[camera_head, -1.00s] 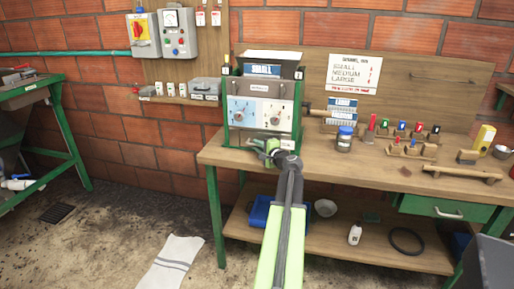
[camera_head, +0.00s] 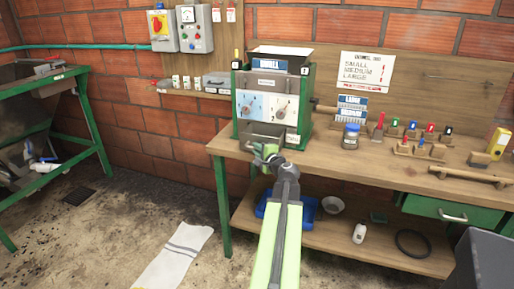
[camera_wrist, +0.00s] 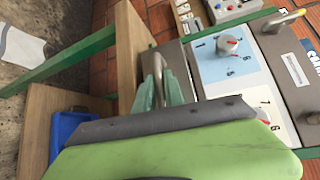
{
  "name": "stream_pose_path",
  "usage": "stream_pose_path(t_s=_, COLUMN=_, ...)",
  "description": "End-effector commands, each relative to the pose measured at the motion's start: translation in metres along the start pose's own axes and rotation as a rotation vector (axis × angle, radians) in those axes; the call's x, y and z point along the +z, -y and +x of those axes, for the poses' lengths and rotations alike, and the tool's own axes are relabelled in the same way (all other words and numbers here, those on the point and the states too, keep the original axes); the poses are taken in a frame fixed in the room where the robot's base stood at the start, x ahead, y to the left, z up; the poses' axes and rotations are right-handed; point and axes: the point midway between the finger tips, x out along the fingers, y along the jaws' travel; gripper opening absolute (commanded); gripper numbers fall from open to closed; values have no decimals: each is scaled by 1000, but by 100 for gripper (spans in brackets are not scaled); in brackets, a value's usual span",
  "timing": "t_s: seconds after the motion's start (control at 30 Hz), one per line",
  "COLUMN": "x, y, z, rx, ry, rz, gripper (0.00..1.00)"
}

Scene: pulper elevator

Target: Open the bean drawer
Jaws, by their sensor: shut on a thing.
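The green-framed machine (camera_head: 305,100) stands on the left end of the workbench, with two dials on its front. Its grey bean drawer (camera_head: 262,133) sticks out below the dials, toward me. My gripper (camera_head: 265,154) is at the drawer's front. In the wrist view my green fingers (camera_wrist: 160,92) are closed around the metal drawer handle (camera_wrist: 158,75). The drawer's grey front (camera_wrist: 180,68) shows just behind the handle. My green arm hides part of the bench edge, and the drawer's inside is too small to make out.
A blue bin (camera_head: 305,212) sits on the lower shelf. A white towel (camera_head: 176,257) lies on the floor at left, with free floor around it.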

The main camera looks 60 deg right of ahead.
Motion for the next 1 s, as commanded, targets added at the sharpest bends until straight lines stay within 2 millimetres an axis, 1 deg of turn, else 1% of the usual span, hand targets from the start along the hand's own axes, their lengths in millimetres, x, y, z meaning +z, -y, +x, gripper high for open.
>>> stream_pose_path(t_s=0.03, x=3, y=-1, z=-5, rx=-1, ry=-6, rz=-1, gripper=0)
stream_pose_path(t_s=0.1, x=5, y=-2, z=-6, rx=-1, ry=-6, rz=-1, gripper=0)
stream_pose_path(t_s=0.4, x=8, y=-2, z=-4, rx=0, ry=-4, rz=-1, gripper=0)
stream_pose_path(t_s=0.43, x=9, y=-2, z=-4, rx=0, ry=-4, rz=-1, gripper=17)
stream_pose_path(t_s=0.57, x=12, y=-2, z=-4, rx=0, ry=0, rz=-1, gripper=34)
stream_pose_path(t_s=0.87, x=16, y=-2, z=-3, rx=0, ry=7, rz=-1, gripper=35)
stream_pose_path(t_s=1.0, x=23, y=-2, z=-10, rx=1, ry=11, rz=-1, gripper=35)
